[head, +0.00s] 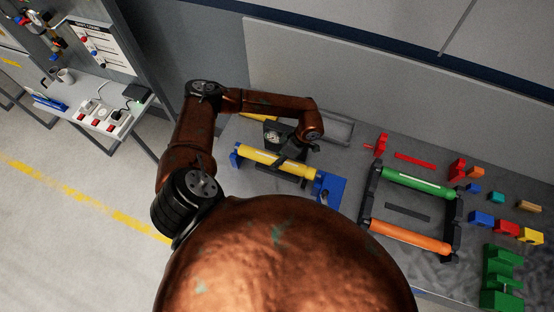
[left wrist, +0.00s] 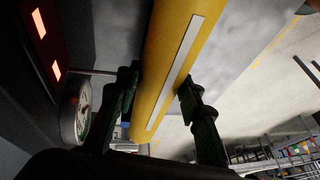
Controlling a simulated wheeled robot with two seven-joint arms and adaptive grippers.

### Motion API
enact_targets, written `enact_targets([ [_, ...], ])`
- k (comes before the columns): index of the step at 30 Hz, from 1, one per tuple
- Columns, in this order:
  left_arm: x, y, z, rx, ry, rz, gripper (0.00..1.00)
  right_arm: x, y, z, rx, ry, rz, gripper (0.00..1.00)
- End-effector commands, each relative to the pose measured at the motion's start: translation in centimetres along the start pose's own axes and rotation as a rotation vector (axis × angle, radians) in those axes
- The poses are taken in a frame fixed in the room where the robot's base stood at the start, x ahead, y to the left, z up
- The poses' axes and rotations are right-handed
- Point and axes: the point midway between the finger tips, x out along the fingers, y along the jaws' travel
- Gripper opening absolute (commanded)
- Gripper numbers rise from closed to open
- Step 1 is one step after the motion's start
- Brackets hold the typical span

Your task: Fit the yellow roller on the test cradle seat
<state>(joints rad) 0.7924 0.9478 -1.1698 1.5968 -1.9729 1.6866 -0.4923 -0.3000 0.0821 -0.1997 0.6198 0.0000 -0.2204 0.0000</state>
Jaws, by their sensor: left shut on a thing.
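The yellow roller (head: 268,160) lies lengthwise between the blue end pieces of what looks like the test cradle (head: 329,187). Its left end is by the smaller blue piece (head: 236,158), its right end by the larger one. Whether it is seated or just above the seat I cannot tell. In the left wrist view the roller (left wrist: 172,60), with a pale strip, runs between the two dark fingers (left wrist: 158,100). My right gripper is out of view.
A black frame (head: 368,200) holding a green roller (head: 418,180) and an orange roller (head: 410,237) stands to the right. Several coloured blocks and a green stand (head: 500,278) lie beyond. A round dial (head: 272,134) sits behind the roller. A wall (head: 400,70) closes the back.

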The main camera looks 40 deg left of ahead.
Motion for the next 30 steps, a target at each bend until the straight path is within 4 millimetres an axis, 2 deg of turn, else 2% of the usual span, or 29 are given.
enact_targets([
  [30, -0.09, 0.05, -0.03, 0.0, 0.0, 0.0, 0.0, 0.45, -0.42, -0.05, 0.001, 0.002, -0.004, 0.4],
])
